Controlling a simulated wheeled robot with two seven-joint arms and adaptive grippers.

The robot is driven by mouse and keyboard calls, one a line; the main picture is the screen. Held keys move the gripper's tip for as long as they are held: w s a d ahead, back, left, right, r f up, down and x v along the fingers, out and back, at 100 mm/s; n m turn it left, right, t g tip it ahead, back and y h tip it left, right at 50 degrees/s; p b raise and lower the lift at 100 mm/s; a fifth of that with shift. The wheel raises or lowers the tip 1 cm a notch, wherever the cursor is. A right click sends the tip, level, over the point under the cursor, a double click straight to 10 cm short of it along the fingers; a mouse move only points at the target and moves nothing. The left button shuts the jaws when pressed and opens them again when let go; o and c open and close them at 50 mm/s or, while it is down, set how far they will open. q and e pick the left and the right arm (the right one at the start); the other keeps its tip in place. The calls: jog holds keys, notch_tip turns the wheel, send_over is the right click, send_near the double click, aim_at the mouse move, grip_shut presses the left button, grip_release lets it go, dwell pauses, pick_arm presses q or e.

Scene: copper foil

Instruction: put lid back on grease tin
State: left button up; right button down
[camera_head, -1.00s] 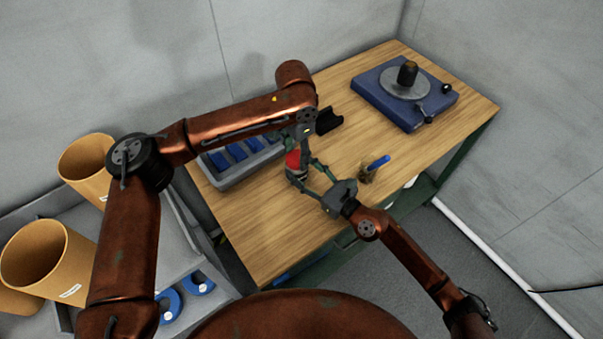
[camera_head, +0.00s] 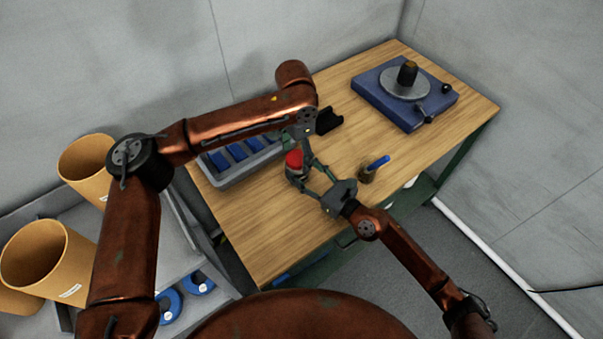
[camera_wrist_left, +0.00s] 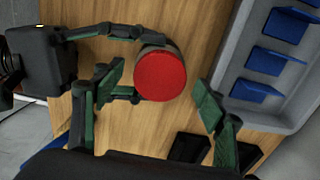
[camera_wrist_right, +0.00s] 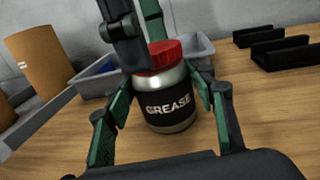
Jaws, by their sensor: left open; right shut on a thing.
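The grease tin (camera_wrist_right: 170,108), a steel jar with a black GREASE label, stands upright on the table. Its red lid (camera_wrist_left: 160,76) sits on the tin's mouth and looks level; whether it is fully seated I cannot tell. The lid also shows in the right wrist view (camera_wrist_right: 157,58) and the head view (camera_head: 294,159). My left gripper (camera_wrist_left: 160,92) is open just above the lid, one finger to each side and apart from it. My right gripper (camera_wrist_right: 170,92) is shut on the tin's body from the front right. The left gripper hides part of the lid's top in the right wrist view.
A grey bin with blue dividers (camera_head: 215,178) stands close left of the tin. Black holders (camera_head: 328,121) are behind it. A blue turntable base (camera_head: 375,97) is at the far right. The front table is clear.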

jog(key=shift+f, duration=0.2)
pick_arm(q)
notch_tip(320, 180, up, 12)
dwell(0.4)
pick_arm(e)
jog(key=c, duration=1.3)
grip_release()
jog(key=o, duration=0.5)
jog(key=shift+r, duration=0.15)
jog(key=v, duration=1.2)
